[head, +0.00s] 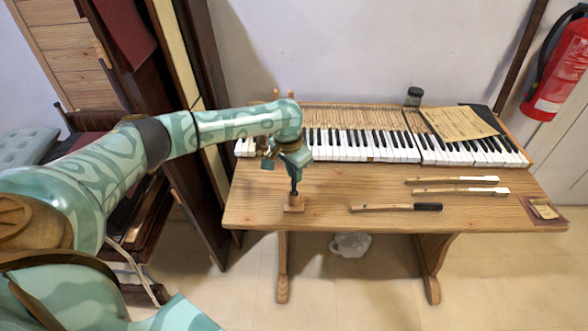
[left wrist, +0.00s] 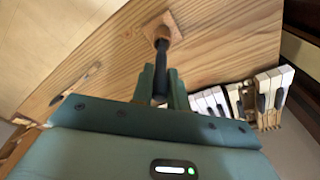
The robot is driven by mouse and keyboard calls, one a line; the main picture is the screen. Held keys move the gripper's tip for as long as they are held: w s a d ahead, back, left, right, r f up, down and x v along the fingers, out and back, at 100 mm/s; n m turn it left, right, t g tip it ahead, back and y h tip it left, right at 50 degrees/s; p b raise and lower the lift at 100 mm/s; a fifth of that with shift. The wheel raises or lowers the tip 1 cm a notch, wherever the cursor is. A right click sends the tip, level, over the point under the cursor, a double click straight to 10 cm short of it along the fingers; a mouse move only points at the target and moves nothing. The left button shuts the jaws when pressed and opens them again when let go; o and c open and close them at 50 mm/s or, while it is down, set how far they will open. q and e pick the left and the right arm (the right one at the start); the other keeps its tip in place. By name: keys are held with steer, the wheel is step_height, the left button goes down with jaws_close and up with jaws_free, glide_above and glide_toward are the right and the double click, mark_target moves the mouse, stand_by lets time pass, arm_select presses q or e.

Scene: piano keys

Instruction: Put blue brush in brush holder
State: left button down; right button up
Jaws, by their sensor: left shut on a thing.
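The brush (head: 294,187) looks very dark, near black, and stands about upright at the left front of the wooden table. My left gripper (head: 295,168) is shut on its upper part. The brush also shows in the left wrist view (left wrist: 161,68), between my fingers. The brush holder (head: 293,204) is a small, light-brown wooden block on the table, directly below the brush. It also shows in the left wrist view (left wrist: 153,28). The brush's lower end meets the block. I cannot tell how deep it sits in it. My right gripper is not in view.
The wooden table (head: 260,195) holds a piano keyboard (head: 350,146) along its back. A loose black-ended key (head: 395,207) and two white-ended keys (head: 455,186) lie on its right half. A paper sheet (head: 458,124) and a small jar (head: 414,96) are at the back.

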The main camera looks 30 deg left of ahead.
arm_select(q)
steer(key=shift+f, duration=0.15)
steer(key=c, duration=1.4)
jaws_free()
steer(key=shift+f+b, duration=0.15)
steer(key=shift+b, duration=0.35)
steer(key=shift+f+b, duration=0.1)
steer(key=shift+b, duration=0.5)
steer(key=r+p, duration=0.2)
steer(key=r, duration=0.3)
steer(key=s+r+p, duration=0.1)
steer(key=r+p, duration=0.2)
steer(key=r, duration=0.3)
steer(key=s+r+p, duration=0.1)
steer(key=r+p, duration=0.1)
steer(key=r, duration=0.3)
steer(key=shift+s+a+r+p, duration=0.15)
steer(key=shift+s+r+p, duration=0.05)
steer(key=shift+r+p, duration=0.2)
